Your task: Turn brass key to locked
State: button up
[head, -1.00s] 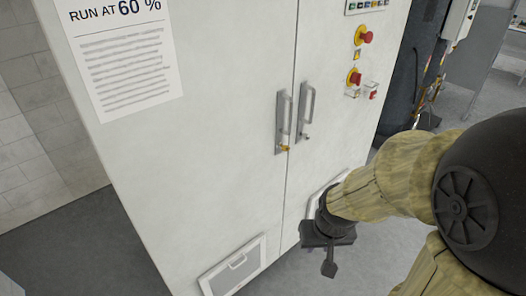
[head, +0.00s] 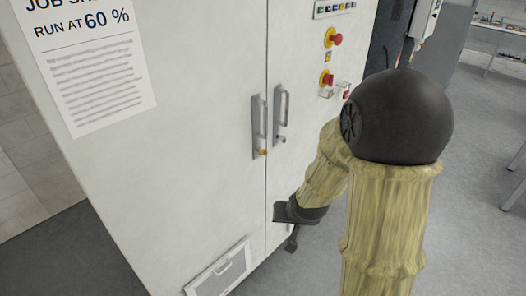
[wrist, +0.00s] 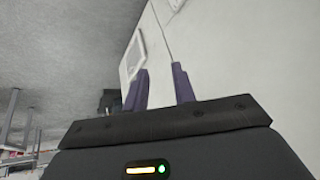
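The brass key (head: 262,152) is a small gold-coloured piece at the lower end of the left door handle (head: 259,125) on a tall white cabinet (head: 190,130). Its exact turn angle is too small to tell. My gripper (head: 292,242) is low in front of the cabinet, below and to the right of the key, apart from it. In the wrist view its two purple fingers (wrist: 160,82) stand apart with nothing between them. The wrist view shows the cabinet's white face at the right, but no key.
The right door has its own handle (head: 281,119). Red emergency buttons (head: 327,80) sit on the cabinet's right side. A notice (head: 95,65) hangs on the left door above a low vent panel (head: 220,270). Grey floor (head: 480,150) lies open at the right.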

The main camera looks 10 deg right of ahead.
aim_at(263, 151)
jog(key=w+d+m+t+y+p, duration=0.2)
jog(key=w+m+t+y, duration=0.1)
jog(key=w+m+t, duration=0.8)
jog(key=w+m, duration=0.2)
jog(key=shift+w+d+t+y, duration=0.15)
jog(key=shift+w+t+y, duration=0.15)
jog(key=shift+w+t, duration=0.1)
jog(key=p+x, duration=0.5)
jog(key=x, duration=1.2)
jog(key=shift+w+f, duration=0.15)
grip_shut()
